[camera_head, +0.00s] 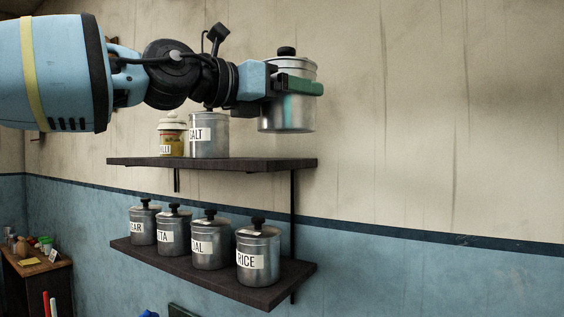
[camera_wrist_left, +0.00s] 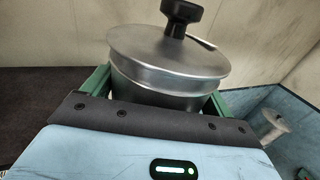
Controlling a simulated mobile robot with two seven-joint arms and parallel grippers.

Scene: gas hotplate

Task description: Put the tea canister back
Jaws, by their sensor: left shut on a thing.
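A metal canister (camera_head: 287,118) with a black-knobbed lid is held upright between the green fingers of my left gripper (camera_head: 300,87). In the head view it is above the right end of the upper shelf (camera_head: 262,163), with its base apart from the board. No label shows on it, so I cannot read whether it is the tea canister. In the left wrist view the canister's lid (camera_wrist_left: 168,52) shows between the gripper's two green fingers (camera_wrist_left: 160,92). My right gripper is in neither view.
A SALT canister (camera_head: 209,140) and a small yellow jar (camera_head: 172,138) stand on the upper shelf, left of the held canister. The lower shelf (camera_head: 215,278) holds several labelled canisters, with RICE (camera_head: 258,247) rightmost. A side table (camera_head: 38,270) with small items stands at the lower left.

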